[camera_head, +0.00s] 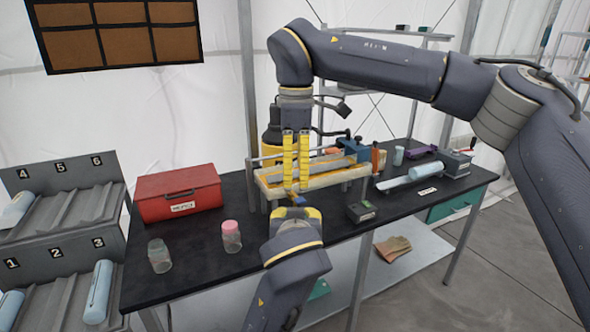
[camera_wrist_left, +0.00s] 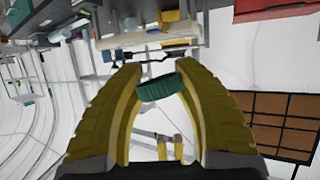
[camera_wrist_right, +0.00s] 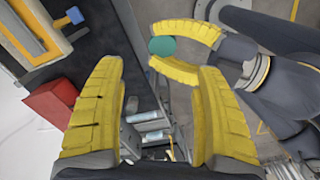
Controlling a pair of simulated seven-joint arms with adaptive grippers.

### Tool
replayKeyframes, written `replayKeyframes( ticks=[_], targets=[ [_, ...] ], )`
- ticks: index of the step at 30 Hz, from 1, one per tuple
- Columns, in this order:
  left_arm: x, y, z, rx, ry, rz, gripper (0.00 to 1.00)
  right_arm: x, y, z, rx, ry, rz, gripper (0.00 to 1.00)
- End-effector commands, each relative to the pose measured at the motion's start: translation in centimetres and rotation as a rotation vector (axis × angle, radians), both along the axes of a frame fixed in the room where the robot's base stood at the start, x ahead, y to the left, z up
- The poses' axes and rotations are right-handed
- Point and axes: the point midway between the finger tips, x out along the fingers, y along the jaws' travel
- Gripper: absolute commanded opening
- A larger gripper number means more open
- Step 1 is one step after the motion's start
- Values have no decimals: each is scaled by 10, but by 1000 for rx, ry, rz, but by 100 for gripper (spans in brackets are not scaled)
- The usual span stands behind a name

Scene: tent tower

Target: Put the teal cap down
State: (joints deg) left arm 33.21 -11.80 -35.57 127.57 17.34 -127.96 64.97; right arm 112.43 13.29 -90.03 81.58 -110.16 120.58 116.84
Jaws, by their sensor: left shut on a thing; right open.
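The teal cap (camera_wrist_left: 162,80) is a short, ribbed disc pinched between the yellow fingers of my left gripper (camera_wrist_left: 160,78). The right wrist view also shows the cap (camera_wrist_right: 162,46) at the fingertips of my left gripper (camera_wrist_right: 185,50), clear of the bench. In the head view my left gripper (camera_head: 296,213) is at the bench's front edge, and I cannot make out the cap there. My right gripper (camera_head: 296,188) points down above it, in front of the wooden fixture. Its fingers (camera_wrist_right: 160,72) are apart with nothing between them.
Numbered racks (camera_head: 60,220) stand left. Bare bench shows around the jars.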

Motion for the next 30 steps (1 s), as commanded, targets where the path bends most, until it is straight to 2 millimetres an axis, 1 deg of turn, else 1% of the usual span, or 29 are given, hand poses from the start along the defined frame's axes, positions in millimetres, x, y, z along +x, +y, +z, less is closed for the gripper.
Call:
replayKeyframes(
  ticks=[5,15,21,27,30],
  targets=[
    [0,0,0,0,0,0,0,-4,0,-10,-12,4,-12,71],
    [0,0,0,0,0,0,0,-4,0,-62,-10,5,-11,71],
    [0,0,0,0,0,0,0,-4,0,-90,-10,4,-11,71],
    [0,0,0,0,0,0,0,-3,0,-108,-9,3,-10,71],
    [0,0,0,0,0,0,0,-3,0,-113,-10,2,-10,71]
  ],
)
